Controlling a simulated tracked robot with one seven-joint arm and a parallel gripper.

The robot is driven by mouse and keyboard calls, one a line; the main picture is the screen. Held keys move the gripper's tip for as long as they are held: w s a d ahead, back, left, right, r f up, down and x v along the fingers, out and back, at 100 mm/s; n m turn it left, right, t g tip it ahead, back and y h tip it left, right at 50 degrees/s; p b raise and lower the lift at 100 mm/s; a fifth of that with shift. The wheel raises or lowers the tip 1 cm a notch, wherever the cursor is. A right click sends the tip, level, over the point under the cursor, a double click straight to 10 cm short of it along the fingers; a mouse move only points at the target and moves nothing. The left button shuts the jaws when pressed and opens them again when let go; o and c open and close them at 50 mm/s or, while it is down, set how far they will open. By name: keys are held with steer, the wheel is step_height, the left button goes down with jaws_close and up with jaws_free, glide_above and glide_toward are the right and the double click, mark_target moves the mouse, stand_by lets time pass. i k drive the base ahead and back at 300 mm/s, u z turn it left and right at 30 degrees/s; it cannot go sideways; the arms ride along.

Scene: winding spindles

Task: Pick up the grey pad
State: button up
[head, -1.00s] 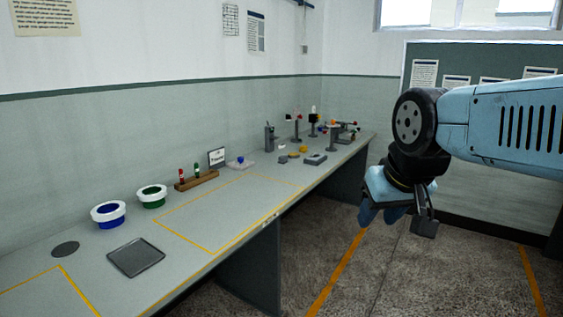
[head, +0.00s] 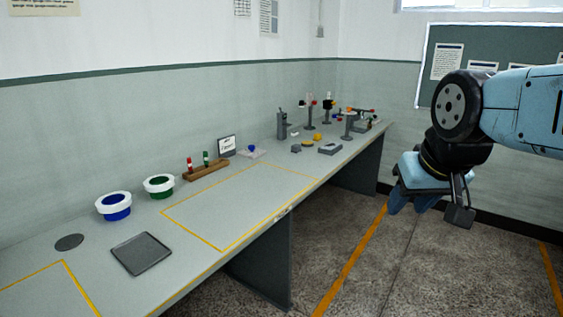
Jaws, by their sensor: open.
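A flat round dark grey disc (head: 69,242) lies on the bench at the near left. A flat square dark grey piece with a raised rim (head: 142,254) lies to its right, nearer the bench's front edge. I cannot tell for certain which of these is the grey pad. My gripper (head: 430,205) is open and empty at the right of the head view, over the floor in front of the bench. It is well apart from both grey pieces.
Spindle posts (head: 348,125) and small parts crowd the far end. The yellow-outlined area (head: 240,205) on the bench is clear.

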mark_target(296, 148)
steer(key=z, duration=0.3)
steer(key=i, duration=1.15)
steer(key=z, duration=0.55)
steer(key=i, duration=1.15)
steer(key=u, duration=0.4)
steer(key=i, duration=1.55)
steer(key=u, duration=0.5)
